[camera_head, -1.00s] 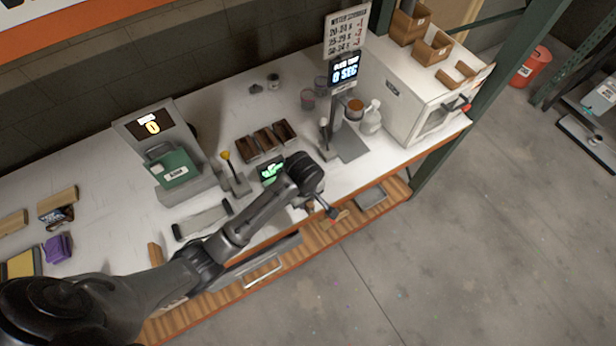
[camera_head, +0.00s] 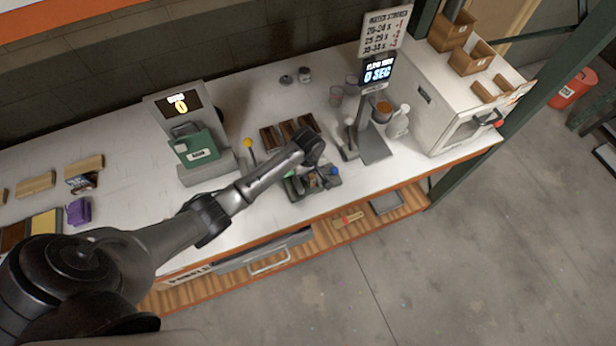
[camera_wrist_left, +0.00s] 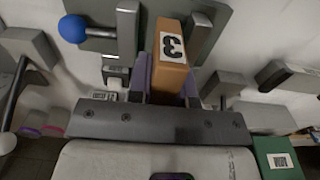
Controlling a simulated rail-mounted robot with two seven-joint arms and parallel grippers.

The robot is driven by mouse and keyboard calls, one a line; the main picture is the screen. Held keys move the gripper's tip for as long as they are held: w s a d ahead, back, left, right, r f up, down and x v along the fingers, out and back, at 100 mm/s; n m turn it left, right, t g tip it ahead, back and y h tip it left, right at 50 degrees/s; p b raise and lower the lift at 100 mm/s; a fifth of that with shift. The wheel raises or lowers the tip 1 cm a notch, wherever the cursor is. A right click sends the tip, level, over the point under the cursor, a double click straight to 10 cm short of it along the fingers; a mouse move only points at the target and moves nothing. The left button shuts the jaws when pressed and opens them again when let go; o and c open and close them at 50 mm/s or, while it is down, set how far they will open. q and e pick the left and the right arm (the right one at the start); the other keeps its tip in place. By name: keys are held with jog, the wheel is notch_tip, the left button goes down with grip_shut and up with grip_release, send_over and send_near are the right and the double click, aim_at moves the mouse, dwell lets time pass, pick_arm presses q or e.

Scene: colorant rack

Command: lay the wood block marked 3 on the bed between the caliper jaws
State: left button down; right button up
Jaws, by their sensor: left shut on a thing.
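In the left wrist view, the wood block (camera_wrist_left: 169,77) marked 3 is orange-brown with a white label. My left gripper (camera_wrist_left: 168,90) is shut on it. The caliper (camera_wrist_left: 128,45) is grey, with a blue knob (camera_wrist_left: 73,29); upright grey jaws show on either side of the block. In the head view my left gripper (camera_head: 319,180) is over the caliper (camera_head: 298,189), whose blue knob (camera_head: 335,171) shows at the right. The arm hides part of the caliper, and the block cannot be made out there. I cannot tell whether the block touches the bed. My right gripper is not in view.
A brown compartment tray (camera_head: 270,139) stands behind the caliper. A timer stand (camera_head: 375,145) is to its right, and a scale with a green box (camera_head: 196,149) to its left. Loose wood blocks (camera_head: 36,184) lie at the far left. The bench's front edge is close.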

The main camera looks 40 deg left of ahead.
pick_arm(q)
jog(key=shift+f, duration=2)
jog(key=shift+f, duration=0.2)
jog(key=c, duration=1.3)
grip_release()
jog(key=shift+r, duration=0.1)
notch_tip(320, 180, up, 12)
jog(key=shift+r+p, duration=0.1)
jog(key=shift+p, duration=0.2)
jog(key=s+d+f+m, duration=0.4)
jog(key=s+d+m, duration=0.1)
jog(key=s, duration=0.4)
jog(key=s+d+r+m+t, duration=0.1)
jog(key=s+r+m, duration=0.1)
jog(key=s, duration=0.4)
jog(key=s+d+r+m+t, duration=0.1)
jog(key=s+d+m, duration=0.1)
jog(key=s+m, duration=0.2)
jog(key=s+d+r+m+t, duration=0.1)
jog(key=s+d+r+m, duration=0.1)
jog(key=s, duration=0.8)
jog(key=shift+r+m+t, duration=0.3)
jog(key=shift+m, duration=0.6)
